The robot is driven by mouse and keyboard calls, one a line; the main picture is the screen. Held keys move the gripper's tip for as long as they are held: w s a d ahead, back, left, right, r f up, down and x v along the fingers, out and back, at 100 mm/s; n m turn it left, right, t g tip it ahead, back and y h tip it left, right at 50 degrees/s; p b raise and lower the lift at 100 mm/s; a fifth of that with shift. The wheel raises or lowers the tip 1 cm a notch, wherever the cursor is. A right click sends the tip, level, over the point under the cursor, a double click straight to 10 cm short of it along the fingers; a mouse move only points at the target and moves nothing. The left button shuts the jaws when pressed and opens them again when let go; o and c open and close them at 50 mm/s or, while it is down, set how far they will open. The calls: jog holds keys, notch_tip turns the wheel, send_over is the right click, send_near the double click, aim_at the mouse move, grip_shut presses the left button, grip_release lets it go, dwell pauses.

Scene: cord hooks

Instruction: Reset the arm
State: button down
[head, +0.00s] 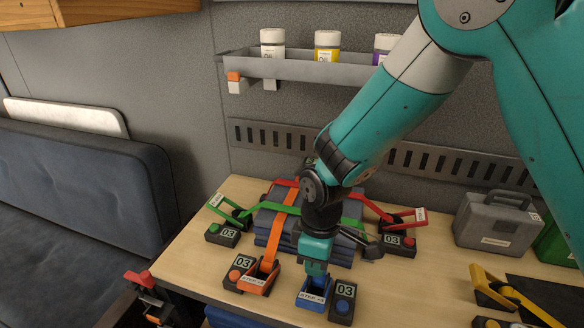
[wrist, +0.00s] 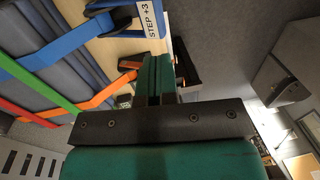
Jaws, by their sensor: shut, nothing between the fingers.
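My gripper (head: 315,272) points down at the front of the bench, shut and empty, just above or behind the blue hook (head: 312,294); whether they touch is unclear. In the wrist view its closed fingers (wrist: 158,72) sit beside the blue hook's label (wrist: 152,20). The orange hook (head: 258,277) is left of it, the green hook (head: 230,212) is at back left, and the red hook (head: 404,219) is at right. Red, green and orange straps cross the stack of dark blue pads (head: 270,232); a blue strap (wrist: 80,40) shows in the wrist view. My arm hides part of the stack.
A grey case (head: 496,222) stands at back right, with a yellow lever (head: 495,288) in front of it. A shelf (head: 300,68) with several bottles hangs on the wall. A dark sofa (head: 80,200) is at left. Bare bench top (head: 425,275) lies right of the hooks.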

jog(key=s+d+r+m+y, duration=0.1)
jog(key=s+d+r+m, duration=0.2)
jog(key=s+r, duration=0.4)
jog(key=s+d+r+m+t+y, duration=0.1)
jog(key=s+d+r+m+y, duration=0.1)
jog(key=s+r, duration=0.6)
notch_tip(320, 180, up, 5)
jog(key=shift+s+d+r+m+y, duration=0.2)
jog(key=shift+d+m+y, duration=0.1)
jog(key=shift+d+m, duration=0.65)
jog(key=shift+d, duration=0.1)
